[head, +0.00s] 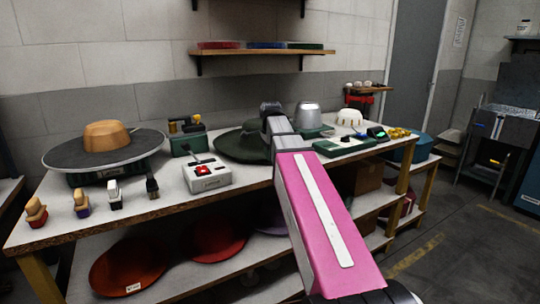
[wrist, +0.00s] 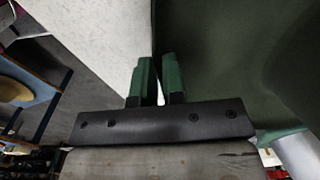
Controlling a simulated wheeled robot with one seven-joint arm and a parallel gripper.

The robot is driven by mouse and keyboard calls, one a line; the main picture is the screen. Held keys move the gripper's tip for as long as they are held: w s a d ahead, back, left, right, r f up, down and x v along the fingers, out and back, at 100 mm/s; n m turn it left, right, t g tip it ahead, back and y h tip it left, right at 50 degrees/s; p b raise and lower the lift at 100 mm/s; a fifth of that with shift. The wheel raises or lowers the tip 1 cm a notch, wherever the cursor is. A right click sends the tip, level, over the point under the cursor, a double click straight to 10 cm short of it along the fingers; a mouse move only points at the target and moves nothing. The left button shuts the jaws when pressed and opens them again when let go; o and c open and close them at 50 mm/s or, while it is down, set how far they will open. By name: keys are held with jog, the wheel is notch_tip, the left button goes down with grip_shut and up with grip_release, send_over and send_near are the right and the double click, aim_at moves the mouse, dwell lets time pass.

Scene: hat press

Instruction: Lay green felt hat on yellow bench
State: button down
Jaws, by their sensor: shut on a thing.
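The dark green felt hat (head: 232,146) is at the back of the long workbench, with its wide brim partly hidden behind my pink arm. In the wrist view its green felt (wrist: 235,55) fills the right side. My gripper (wrist: 159,78) has two green-padded fingers close together at the felt's edge, shut on the brim. In the head view my arm hides the fingers. Whether the hat touches the bench top is unclear. The workbench (head: 130,219) has a pale top and yellowish wooden edge and legs; no other bench is plainly yellow.
Brushes (head: 82,203), a white box with a red button (head: 207,176) and a green device (head: 342,146) crowd the top. A blue tub (head: 409,148) is at right. Coloured felts (head: 128,264) lie below.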

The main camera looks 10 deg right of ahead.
jog(key=shift+f, duration=0.55)
jog(key=c, duration=1.1)
grip_release()
